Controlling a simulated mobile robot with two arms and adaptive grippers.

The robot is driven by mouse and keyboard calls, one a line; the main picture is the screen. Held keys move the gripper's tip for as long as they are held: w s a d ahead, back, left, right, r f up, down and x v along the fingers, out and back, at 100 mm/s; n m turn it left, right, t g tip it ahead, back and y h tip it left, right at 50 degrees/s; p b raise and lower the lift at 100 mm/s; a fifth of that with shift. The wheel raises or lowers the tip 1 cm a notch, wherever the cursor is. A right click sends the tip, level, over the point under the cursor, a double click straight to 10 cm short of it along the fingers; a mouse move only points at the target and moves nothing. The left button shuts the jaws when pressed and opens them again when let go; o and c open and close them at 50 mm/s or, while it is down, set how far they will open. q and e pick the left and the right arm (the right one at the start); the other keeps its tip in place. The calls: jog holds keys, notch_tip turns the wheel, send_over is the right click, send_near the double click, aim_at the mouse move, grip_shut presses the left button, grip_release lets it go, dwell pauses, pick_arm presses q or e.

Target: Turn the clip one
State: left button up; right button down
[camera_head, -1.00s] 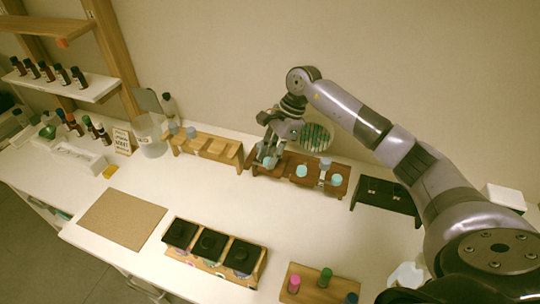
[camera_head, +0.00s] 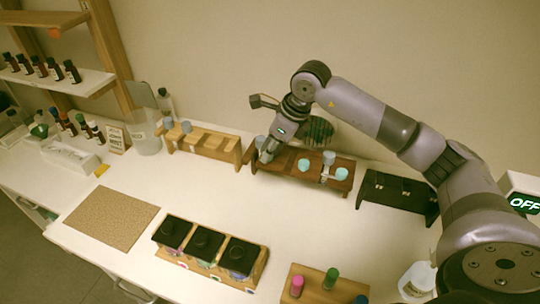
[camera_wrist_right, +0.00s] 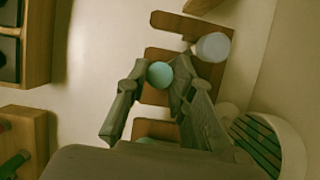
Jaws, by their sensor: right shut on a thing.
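The dark brown wooden rack (camera_head: 282,179) stands at the back of the table. My right gripper (camera_head: 268,153) reaches down at its left end. In the right wrist view, the fingers of my right gripper (camera_wrist_right: 158,80) close around a round teal cap (camera_wrist_right: 160,75), the leftmost of the rack's front row. The gripper hides this cap in the head view. Two other teal caps (camera_head: 304,165) (camera_head: 341,174) stand to its right. A grey cap (camera_head: 260,142) is close behind the gripper; it also shows in the right wrist view (camera_wrist_right: 213,47). I cannot make out which part is the clip. My left gripper is out of view.
A lighter wooden rack (camera_head: 205,144) is to the left, and a black rack (camera_head: 398,198) to the right. A round green-striped item (camera_head: 318,130) stands behind the brown rack. Black-lidded jars (camera_head: 204,244) sit in front. The table's middle is clear.

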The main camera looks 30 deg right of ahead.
jog(key=m+b, duration=0.1)
jog(key=m, duration=0.1)
jog(key=m+h+b, duration=0.1)
jog(key=m+b, duration=0.1)
jog(key=shift+a+m+t+h, duration=0.1)
jog(key=shift+m+t+h, duration=0.2)
jog(key=shift+t, duration=0.1)
jog(key=shift+m+h+b, duration=0.8)
jog(key=shift+m+b, duration=0.15)
jog(key=shift+m, duration=0.95)
jog(key=shift+r, duration=0.1)
jog(key=c, duration=1.4)
grip_release()
jog(key=shift+o, duration=0.2)
jog(key=v, duration=1.2)
jog(key=shift+s+a, duration=0.1)
